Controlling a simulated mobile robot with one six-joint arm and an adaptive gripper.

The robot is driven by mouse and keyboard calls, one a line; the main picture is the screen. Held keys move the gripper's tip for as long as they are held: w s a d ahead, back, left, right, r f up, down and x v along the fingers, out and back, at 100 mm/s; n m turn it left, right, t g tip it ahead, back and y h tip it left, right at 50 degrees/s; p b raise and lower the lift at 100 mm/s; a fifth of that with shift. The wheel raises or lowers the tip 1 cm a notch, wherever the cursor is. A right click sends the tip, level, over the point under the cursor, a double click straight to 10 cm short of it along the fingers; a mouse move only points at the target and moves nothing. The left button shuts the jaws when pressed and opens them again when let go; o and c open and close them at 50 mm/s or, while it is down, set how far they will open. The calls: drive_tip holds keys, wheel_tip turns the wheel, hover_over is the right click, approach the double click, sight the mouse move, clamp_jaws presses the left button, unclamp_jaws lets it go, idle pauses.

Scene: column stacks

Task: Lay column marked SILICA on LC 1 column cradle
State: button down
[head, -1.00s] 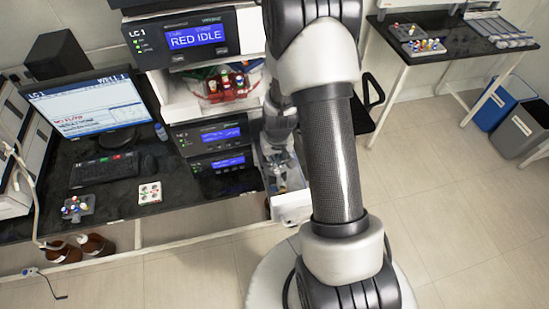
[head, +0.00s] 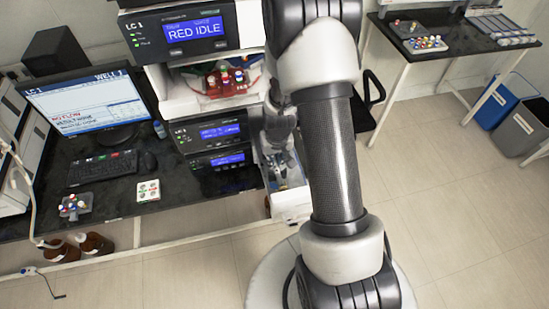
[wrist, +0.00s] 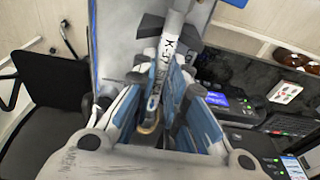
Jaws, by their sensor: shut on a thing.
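My gripper (wrist: 160,100) is shut on a slim grey-white column (wrist: 172,38) in the wrist view. The column points away from me between the blue finger pads, with dark lettering of which only part shows; I cannot read SILICA on it. In the head view my gripper (head: 284,160) is small and partly behind my arm. It is over or inside a pale open tray (head: 291,203) at the right side of the LC 1 stack (head: 182,32). The column cannot be made out there, and I cannot identify the column cradle.
The LC 1 stack has a shelf of coloured-capped bottles (head: 226,82). A monitor (head: 85,105), a keyboard (head: 102,168) and a white block (head: 148,191) are on the bench to the left. A black chair (wrist: 45,125) is near my gripper.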

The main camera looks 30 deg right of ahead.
drive_tip(key=shift+f+b, duration=0.3)
drive_tip(key=shift+f, duration=0.05)
drive_tip(key=c, duration=1.5)
unclamp_jaws()
drive_tip(key=shift+c, duration=0.2)
drive_tip(key=shift+r, duration=0.1)
wheel_tip(320, 180, up, 12)
drive_tip(key=s, duration=0.1)
drive_tip(key=shift+s+a, duration=0.2)
drive_tip(key=shift+s, duration=0.2)
